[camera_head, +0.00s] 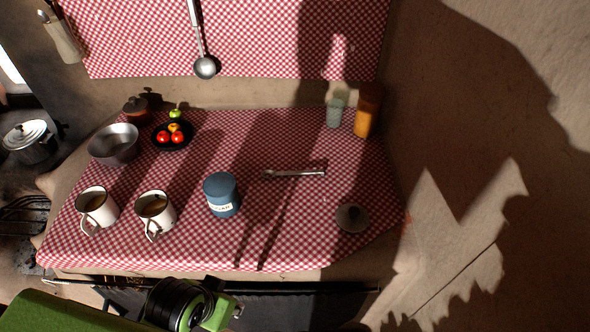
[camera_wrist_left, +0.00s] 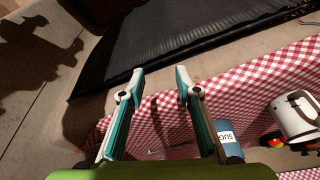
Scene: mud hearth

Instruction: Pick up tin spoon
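The tin spoon (camera_head: 295,174) lies flat on the red checkered cloth, right of the blue sugar tin (camera_head: 221,195). My left arm enters the head view at the bottom left; its fingers do not show there. In the left wrist view my left gripper (camera_wrist_left: 160,75) is open and empty, its two fingers apart above the front of the table. A thin pale shape low between the fingers may be the spoon, but I cannot tell. The sugar tin (camera_wrist_left: 223,135) shows right of the fingers there. My right gripper is in neither view.
Two white mugs (camera_head: 97,209) (camera_head: 155,212) stand left of the tin. Behind are a metal bowl (camera_head: 115,146), a dark plate (camera_head: 161,145) of fruit, a glass (camera_head: 335,113) and an amber jar (camera_head: 366,117). A round lid (camera_head: 352,218) lies at right. A ladle (camera_head: 205,66) hangs above.

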